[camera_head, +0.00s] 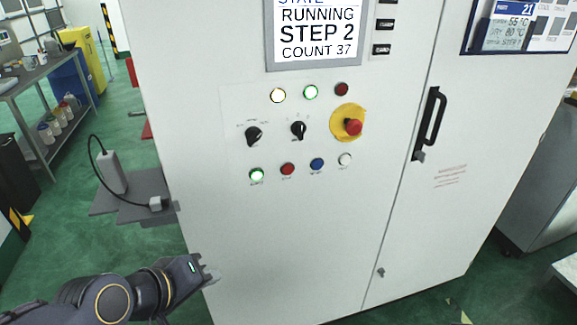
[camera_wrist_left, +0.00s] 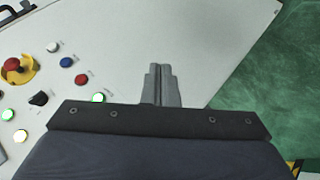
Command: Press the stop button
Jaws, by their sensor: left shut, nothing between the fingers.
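The control cabinet's white front carries a lower row of buttons in the head view: a lit green one (camera_head: 257,174), a red one (camera_head: 288,169), a blue one (camera_head: 317,164) and a white one (camera_head: 345,159). The red one, likely the stop button, also shows in the left wrist view (camera_wrist_left: 81,79); its label is too small to read. A red mushroom button (camera_head: 353,127) on a yellow base sits above right. My left gripper (camera_head: 212,275) is shut and empty, below and left of the buttons, apart from them. It also shows in the left wrist view (camera_wrist_left: 161,72). My right gripper is out of view.
A screen (camera_head: 317,30) reads RUNNING, STEP 2, COUNT 37. Two black selector knobs (camera_head: 298,130) sit above the button row. A black door handle (camera_head: 430,125) stands out at right. A grey shelf (camera_head: 135,197) is left of the cabinet. The panel below the buttons is bare.

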